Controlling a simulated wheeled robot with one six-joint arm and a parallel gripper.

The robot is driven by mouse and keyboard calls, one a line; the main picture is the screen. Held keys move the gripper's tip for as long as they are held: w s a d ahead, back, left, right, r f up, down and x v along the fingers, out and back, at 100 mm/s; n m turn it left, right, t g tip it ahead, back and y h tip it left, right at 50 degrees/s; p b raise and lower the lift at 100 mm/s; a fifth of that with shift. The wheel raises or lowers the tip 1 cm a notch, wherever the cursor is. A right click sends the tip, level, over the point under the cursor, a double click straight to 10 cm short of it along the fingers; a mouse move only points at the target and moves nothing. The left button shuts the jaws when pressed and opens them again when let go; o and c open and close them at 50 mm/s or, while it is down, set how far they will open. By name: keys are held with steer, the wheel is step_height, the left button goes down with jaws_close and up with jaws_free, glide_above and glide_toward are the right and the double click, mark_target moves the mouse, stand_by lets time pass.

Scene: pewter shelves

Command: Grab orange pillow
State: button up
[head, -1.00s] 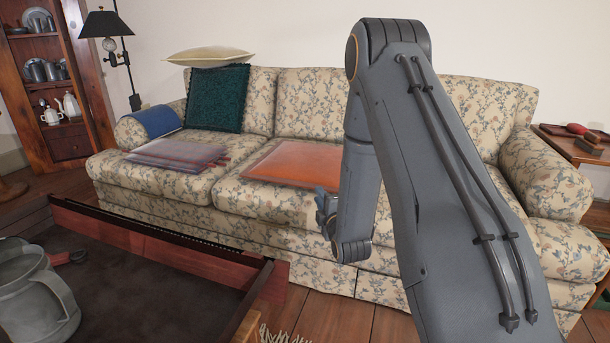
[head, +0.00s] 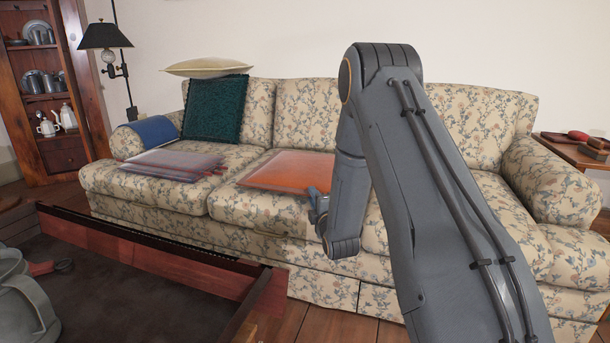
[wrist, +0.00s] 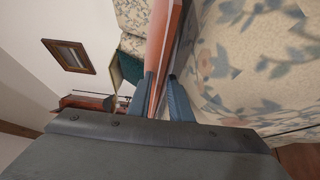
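The orange pillow (head: 288,170) lies flat on the middle seat of the floral sofa (head: 300,106), its right end hidden behind my arm. My gripper (head: 317,203) is at the pillow's front right edge, partly hidden by my wrist. In the wrist view, the pillow (wrist: 161,40) shows edge-on as an orange strip running between the two blue-grey fingers of my gripper (wrist: 161,100). The fingers stand apart, one on each side of this edge. Whether either finger touches the pillow is unclear.
A table (head: 160,258) with a raised wooden rim and a grey pitcher (head: 22,305) stands at front left. Greyish-red pillows (head: 175,164), a green pillow (head: 215,108), a cream pillow (head: 207,67) and a blue one (head: 152,128) are on the sofa's left side.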

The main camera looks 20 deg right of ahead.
steer(key=shift+r, duration=0.1)
jaws_close()
